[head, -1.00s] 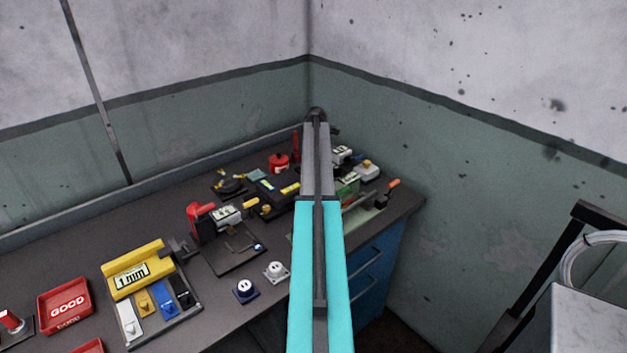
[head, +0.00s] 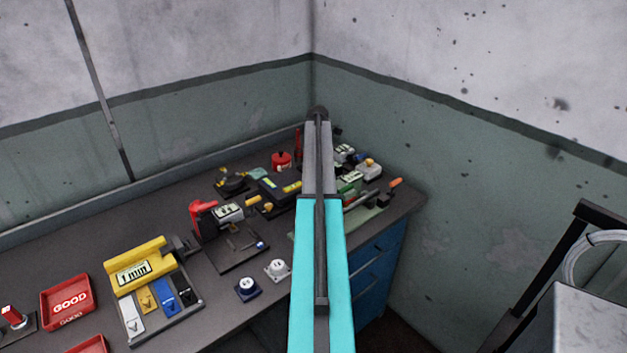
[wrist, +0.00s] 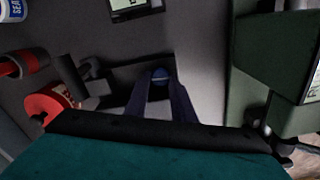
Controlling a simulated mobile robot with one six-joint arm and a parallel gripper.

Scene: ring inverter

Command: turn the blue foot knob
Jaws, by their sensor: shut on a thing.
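In the wrist view a small blue knob (wrist: 160,74) sits between the tips of my gripper (wrist: 161,84). The two dark fingers are closed on it from both sides, and only its rounded top shows. It is close to a dark grey surface beneath. In the head view my raised arm hides my gripper and whatever it holds. A small blue piece (head: 261,245) shows on a dark plate left of my arm; I cannot tell whether it is the same knob.
In the wrist view a green device (wrist: 266,65) stands close on the right and a red part (wrist: 48,104) on the left. In the head view the bench holds a yellow gauge (head: 138,262), a red GOOD tray (head: 67,300) and two sockets (head: 277,269). Walls meet behind.

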